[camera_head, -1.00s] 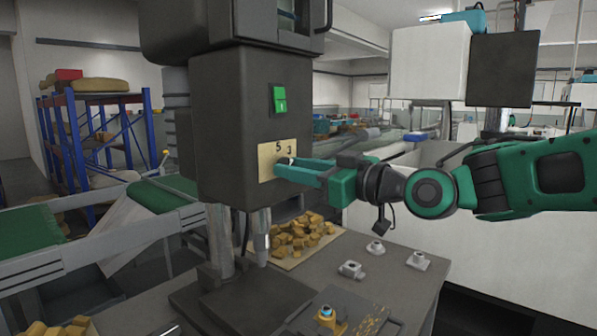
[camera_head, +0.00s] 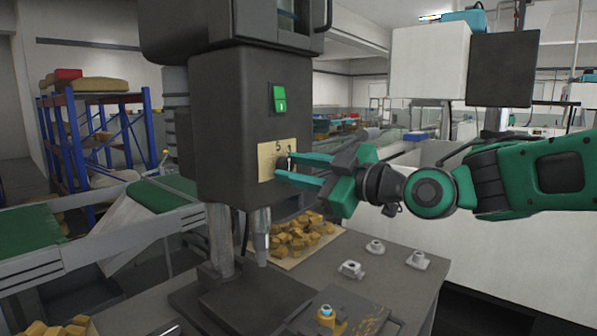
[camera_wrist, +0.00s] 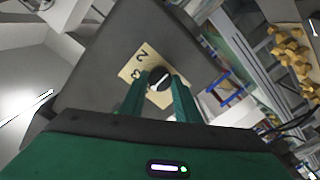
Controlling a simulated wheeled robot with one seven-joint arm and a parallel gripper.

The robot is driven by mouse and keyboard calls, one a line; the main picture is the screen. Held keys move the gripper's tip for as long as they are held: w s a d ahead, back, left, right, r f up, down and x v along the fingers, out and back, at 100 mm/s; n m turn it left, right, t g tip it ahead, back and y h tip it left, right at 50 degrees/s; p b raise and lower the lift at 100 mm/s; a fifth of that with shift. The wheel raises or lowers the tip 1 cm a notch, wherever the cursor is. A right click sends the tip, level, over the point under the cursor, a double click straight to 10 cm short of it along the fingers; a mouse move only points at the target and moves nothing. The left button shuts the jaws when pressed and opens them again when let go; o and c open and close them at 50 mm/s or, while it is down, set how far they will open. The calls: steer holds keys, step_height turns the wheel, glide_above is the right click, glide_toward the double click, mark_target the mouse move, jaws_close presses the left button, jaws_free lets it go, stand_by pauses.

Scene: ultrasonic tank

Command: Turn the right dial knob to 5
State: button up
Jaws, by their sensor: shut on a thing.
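The dial knob (camera_wrist: 159,76) is a round black knob with a white pointer line, on a tan number plate (camera_head: 267,163) on the front of the dark machine head (camera_head: 235,120). My gripper (camera_head: 283,164) reaches in from the right. It is shut on the knob, one green finger on each side, as the wrist view also shows. In the head view a 5 stands at the top of the plate. In the wrist view the digits 2 and 3 show beside the knob. The fingers hide other digits. I see only one dial.
A green switch (camera_head: 279,98) sits above the plate. A green conveyor (camera_head: 160,193) runs at left.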

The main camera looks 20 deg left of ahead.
steer(key=shift+w+d+f, duration=0.1)
steer(key=shift+w+f, duration=0.05)
steer(key=shift+f, duration=0.15)
steer(key=o, duration=1)
steer(key=shift+o, duration=0.2)
steer(key=shift+r, duration=0.2)
steer(key=v, duration=1)
steer(key=shift+d, duration=0.3)
steer(key=shift+f, duration=0.15)
